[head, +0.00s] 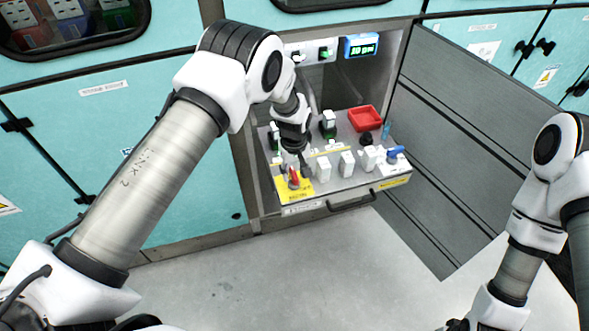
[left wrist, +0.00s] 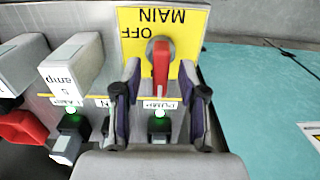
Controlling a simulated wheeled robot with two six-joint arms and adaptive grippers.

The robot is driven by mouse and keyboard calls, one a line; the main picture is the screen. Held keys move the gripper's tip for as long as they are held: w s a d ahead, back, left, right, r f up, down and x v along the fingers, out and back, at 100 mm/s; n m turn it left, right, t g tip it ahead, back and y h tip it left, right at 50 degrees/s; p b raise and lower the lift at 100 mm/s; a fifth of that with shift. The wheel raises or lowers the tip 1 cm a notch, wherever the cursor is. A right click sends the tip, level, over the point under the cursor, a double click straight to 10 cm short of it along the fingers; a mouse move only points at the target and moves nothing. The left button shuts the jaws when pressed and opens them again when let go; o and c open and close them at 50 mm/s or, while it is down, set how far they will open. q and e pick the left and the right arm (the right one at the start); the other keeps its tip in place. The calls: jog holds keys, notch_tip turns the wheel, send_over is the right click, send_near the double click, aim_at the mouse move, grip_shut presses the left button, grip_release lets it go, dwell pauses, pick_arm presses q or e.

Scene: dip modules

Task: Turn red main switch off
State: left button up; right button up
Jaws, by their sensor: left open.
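The red main switch (head: 293,178) sits on a yellow plate (head: 302,193) at the front left corner of a pulled-out panel. In the left wrist view, its red handle (left wrist: 161,68) stands on the yellow plate (left wrist: 188,48), whose words MAIN and OFF appear upside down. My left gripper (head: 292,168) is above the switch; it also shows in the left wrist view (left wrist: 161,78). It is open, with one finger on each side of the handle and visible gaps. My right arm is at the right edge; its gripper is not visible.
White modules (head: 323,168) stand in a row right of the switch. A red tray (head: 364,118) and a blue-handled part (head: 394,152) are on the same panel. A blue display (head: 361,46) is above. An open grey door (head: 470,130) bounds the right side. The floor in front is clear.

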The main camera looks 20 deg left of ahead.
pick_arm(q)
grip_shut()
jog(key=shift+m, duration=0.3)
jog(key=m, duration=0.3)
jog(key=shift+s+m+b, duration=0.1)
jog(key=shift+m+b, duration=0.2)
jog(key=shift+b, duration=0.05)
jog(key=m, duration=1.3)
jog(key=shift+m, duration=0.4)
